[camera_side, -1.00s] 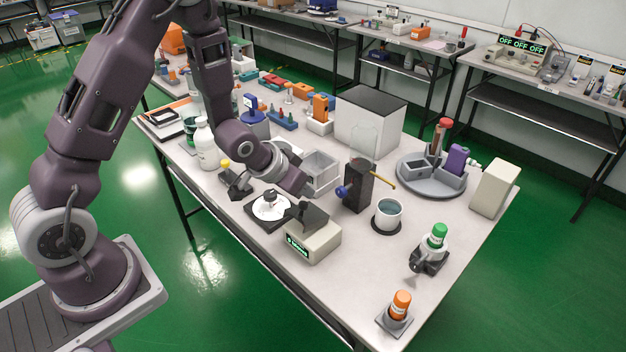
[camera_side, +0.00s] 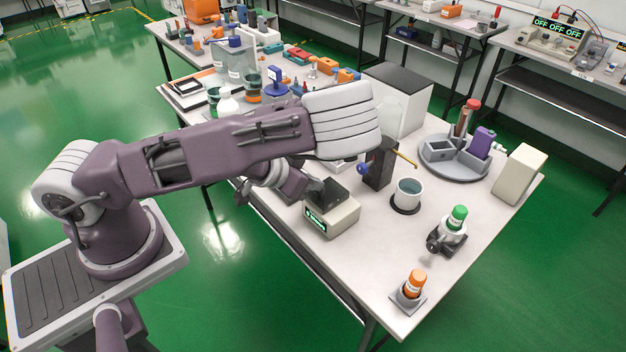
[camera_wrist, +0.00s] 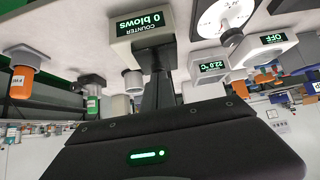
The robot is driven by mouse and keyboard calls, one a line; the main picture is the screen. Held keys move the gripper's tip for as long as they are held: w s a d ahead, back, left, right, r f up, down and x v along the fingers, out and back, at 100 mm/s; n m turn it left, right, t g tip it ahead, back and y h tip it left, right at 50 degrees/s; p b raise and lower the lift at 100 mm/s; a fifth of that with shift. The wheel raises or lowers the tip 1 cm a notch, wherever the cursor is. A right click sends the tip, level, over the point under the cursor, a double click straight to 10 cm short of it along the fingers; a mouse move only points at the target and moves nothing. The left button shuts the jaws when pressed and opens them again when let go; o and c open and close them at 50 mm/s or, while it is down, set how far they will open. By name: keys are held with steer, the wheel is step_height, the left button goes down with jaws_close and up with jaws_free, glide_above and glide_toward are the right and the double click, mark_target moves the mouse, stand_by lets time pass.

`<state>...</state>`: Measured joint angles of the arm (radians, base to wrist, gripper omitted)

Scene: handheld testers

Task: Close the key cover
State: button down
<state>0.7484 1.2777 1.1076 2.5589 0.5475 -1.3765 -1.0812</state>
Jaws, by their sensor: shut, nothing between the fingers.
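I cannot clearly pick out the key cover. A clear upright panel (camera_side: 399,118) stands behind a dark block with a blue knob (camera_side: 378,168); I cannot tell whether it is the cover, and my arm hides part of it. My gripper (camera_wrist: 157,80) is shut and empty in the wrist view, which is upside down. Its fingers reach toward the beige counter box reading "0 blows" (camera_wrist: 145,38), and contact cannot be told. In the side view the counter box (camera_side: 345,214) has a dark part over it, and my arm crowds that area.
A round grey organiser (camera_side: 450,165) and a beige box (camera_side: 521,176) are farther back. The front right tabletop has free room.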

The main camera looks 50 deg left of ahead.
steer(key=shift+s+a+f+g, duration=0.1)
steer(key=shift+s+f+g, duration=0.2)
steer(key=shift+s+f, duration=0.4)
steer(key=shift+w+r, duration=0.1)
step_height(320, 180, up, 11)
steer(key=s+a+r+n+g+y, duration=0.1)
steer(key=s+a+r+n+y, duration=0.1)
steer(key=a+r+n, duration=0.3)
steer(key=s+d+r+m, duration=0.1)
steer(key=s+d+r, duration=0.1)
steer(key=s+r, duration=0.2)
steer(key=s+d+r+m+g+h, duration=0.1)
steer(key=s+d+r+m, duration=0.1)
steer(key=s, duration=0.7)
steer(key=s+d+r+m+g+h, duration=0.1)
steer(key=s+d+r+m, duration=0.1)
steer(key=s+d+r, duration=0.2)
step_height(320, 180, up, 2)
steer(key=shift+s+d, duration=0.25)
steer(key=shift+s, duration=1)
